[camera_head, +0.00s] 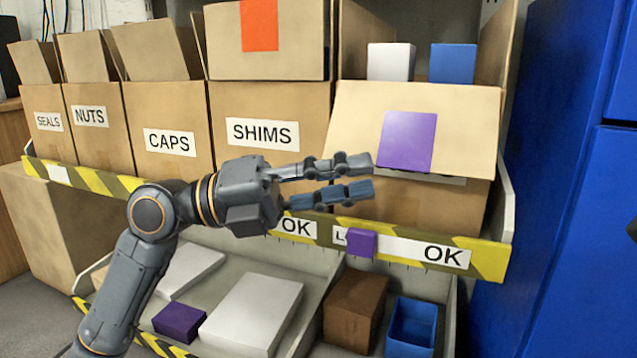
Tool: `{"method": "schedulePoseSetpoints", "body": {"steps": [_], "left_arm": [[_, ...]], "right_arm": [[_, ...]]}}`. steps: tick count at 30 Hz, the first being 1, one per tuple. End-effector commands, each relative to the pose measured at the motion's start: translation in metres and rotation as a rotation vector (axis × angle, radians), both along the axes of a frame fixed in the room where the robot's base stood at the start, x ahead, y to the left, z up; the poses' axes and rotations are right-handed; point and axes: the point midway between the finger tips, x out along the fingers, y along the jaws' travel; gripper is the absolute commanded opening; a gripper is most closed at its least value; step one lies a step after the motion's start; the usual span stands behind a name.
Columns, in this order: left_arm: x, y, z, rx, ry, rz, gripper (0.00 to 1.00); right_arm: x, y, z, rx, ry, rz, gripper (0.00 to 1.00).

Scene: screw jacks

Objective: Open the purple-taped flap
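The purple-taped flap (462,130) belongs to the cardboard box (392,200) at the right end of the shelf. The flap slopes outward and down over the box front, partly covering a white label, with purple tape (407,141) on its face. A white block (391,62) and a blue block (452,63) show above its upper edge. My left gripper (366,178) points right, its two fingers apart with nothing seen between them. It overlaps the flap's lower left corner; I cannot tell whether it touches. My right gripper is not in view.
Boxes marked SHIMS (270,110), CAPS (165,120), NUTS (92,135) and SEALS (48,130) stand to the left. A striped shelf edge (488,262) runs below, with a small purple block (361,242) on it. Blue cabinet (560,150) bounds the right side.

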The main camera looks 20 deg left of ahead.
Motion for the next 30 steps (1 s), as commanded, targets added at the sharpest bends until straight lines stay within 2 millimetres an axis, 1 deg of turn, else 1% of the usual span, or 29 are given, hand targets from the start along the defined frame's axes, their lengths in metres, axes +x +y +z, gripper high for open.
{"method": "schedulePoseSetpoints", "body": {"steps": [1,3,9,13,30], "left_arm": [[-0.003,0.008,-0.003,0.001,0.003,0.000,0.26],[-0.005,0.017,-0.004,0.000,0.002,0.001,0.26],[-0.011,0.033,-0.007,0.001,0.002,0.001,0.26],[-0.012,0.035,-0.007,0.002,-0.001,0.000,0.26],[-0.012,0.035,-0.007,0.001,0.000,0.000,0.26]], "right_arm": [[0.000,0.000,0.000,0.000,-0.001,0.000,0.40],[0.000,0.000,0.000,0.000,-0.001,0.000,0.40],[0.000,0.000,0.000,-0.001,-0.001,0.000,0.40],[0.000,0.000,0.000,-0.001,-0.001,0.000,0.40],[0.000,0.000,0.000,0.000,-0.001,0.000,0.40]]}}
